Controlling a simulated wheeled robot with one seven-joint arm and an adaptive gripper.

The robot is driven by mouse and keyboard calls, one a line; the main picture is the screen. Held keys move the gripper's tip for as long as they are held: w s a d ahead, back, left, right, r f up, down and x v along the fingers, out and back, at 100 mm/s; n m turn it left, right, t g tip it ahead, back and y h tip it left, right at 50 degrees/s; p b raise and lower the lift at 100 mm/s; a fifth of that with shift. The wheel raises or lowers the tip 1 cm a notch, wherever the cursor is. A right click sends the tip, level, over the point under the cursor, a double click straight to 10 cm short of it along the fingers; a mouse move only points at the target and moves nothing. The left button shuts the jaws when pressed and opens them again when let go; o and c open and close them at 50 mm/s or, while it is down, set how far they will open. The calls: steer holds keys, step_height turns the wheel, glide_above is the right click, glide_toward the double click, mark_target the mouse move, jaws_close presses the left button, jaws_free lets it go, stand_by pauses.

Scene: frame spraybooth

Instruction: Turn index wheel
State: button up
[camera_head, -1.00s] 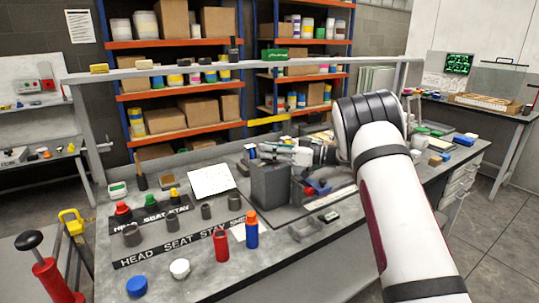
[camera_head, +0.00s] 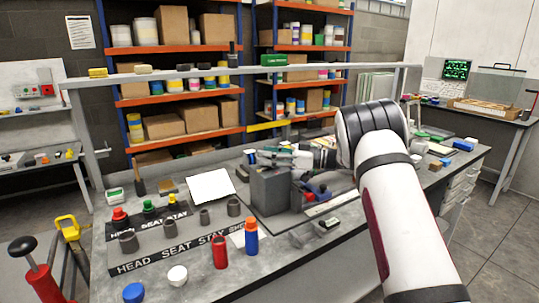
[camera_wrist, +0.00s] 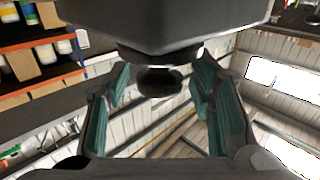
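My gripper (camera_head: 279,156) is at the end of my arm, just above and behind a tall grey block (camera_head: 271,195) on the bench, pointing left. In the wrist view, its teal-padded fingers (camera_wrist: 160,105) stand wide apart with nothing visibly held between them. A dark grey body (camera_wrist: 170,25) with a dark rounded part (camera_wrist: 158,82) fills the top of that view; I cannot tell what it is. I cannot clearly make out the index wheel. My forearm and wrist hide part of the bench right of the block.
The bench (camera_head: 205,268) carries labelled strips with grey cups, a red bottle (camera_head: 220,252), a blue bottle (camera_head: 251,237), a white card (camera_head: 210,186) and loose caps. A grey rail (camera_head: 190,73) runs above its back edge. Shelves stand behind.

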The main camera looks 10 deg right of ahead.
steer(key=shift+d, duration=0.1)
steer(key=v, duration=1.1)
steer(key=shift+s+d, duration=0.2)
steer(key=shift+d, duration=0.15)
steer(key=shift+f, duration=0.1)
steer(key=w+a+r+m+t+h+p, duration=0.2)
steer(key=a+r+m+t+h+p, duration=0.45)
steer(key=a+t, duration=0.4)
steer(key=s+a+f+m+g+h+p, duration=0.15)
steer(key=s+f+m+h+p, duration=0.4)
steer(key=s+h, duration=0.6)
steer(key=shift+m, duration=0.9)
steer(key=w, duration=0.4)
steer(key=w+d+b, duration=0.1)
steer(key=w, duration=0.8)
steer(key=shift+w+d+f, duration=0.2)
steer(key=shift+w+f, duration=0.15)
steer(key=shift+f, duration=0.05)
